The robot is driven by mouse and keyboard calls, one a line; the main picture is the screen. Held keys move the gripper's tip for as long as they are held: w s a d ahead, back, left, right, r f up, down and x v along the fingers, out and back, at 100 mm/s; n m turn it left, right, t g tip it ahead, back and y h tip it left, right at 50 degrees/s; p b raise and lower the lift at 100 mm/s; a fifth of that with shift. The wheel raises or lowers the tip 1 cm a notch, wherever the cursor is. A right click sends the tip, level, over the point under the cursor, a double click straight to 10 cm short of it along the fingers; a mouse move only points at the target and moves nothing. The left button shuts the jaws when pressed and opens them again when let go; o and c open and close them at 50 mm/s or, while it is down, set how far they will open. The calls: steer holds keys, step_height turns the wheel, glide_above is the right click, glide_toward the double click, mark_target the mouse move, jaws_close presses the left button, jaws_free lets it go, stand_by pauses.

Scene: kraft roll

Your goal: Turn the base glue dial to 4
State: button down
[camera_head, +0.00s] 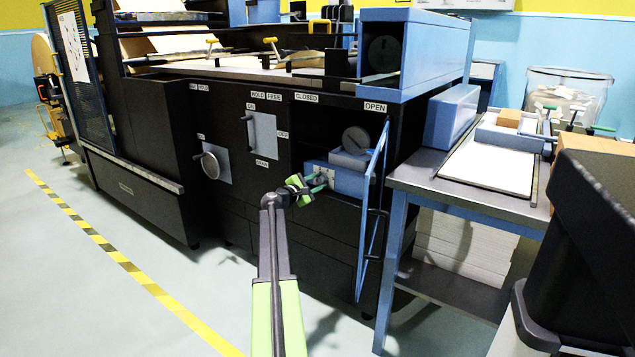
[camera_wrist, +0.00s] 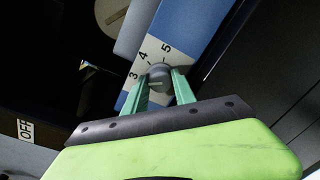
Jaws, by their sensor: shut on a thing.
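The base glue dial (camera_wrist: 159,77) is a small grey knob on a white scale plate on a blue box. In the wrist view, the numbers 3, 4 and 5 show around its far side. I cannot tell which number its face mark points to. My gripper (camera_wrist: 161,88) has its two green fingers on either side of the knob and is shut on it. In the head view, my gripper (camera_head: 309,188) reaches into the open bay at the front of the blue box (camera_head: 349,181). The dial is mostly hidden by the fingers there.
A blue-framed door (camera_head: 374,205) stands open just right of my gripper. A large grey round knob (camera_head: 356,140) sits above the blue box. A lever panel (camera_head: 262,136) and a round handle (camera_head: 210,165) are to the left. A work table (camera_head: 460,190) stands at right.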

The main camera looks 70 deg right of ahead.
steer(key=m, duration=0.5)
steer(key=shift+s+a, duration=0.1)
steer(key=shift+s, duration=0.15)
steer(key=m+t, duration=0.1)
steer(key=m, duration=0.4)
steer(key=shift+m, duration=0.4)
steer(key=c, duration=1)
jaws_free()
steer(key=p+v, duration=0.1)
steer(key=v, duration=1.6)
steer(key=shift+a+p, duration=0.2)
steer(key=shift+p, duration=0.2)
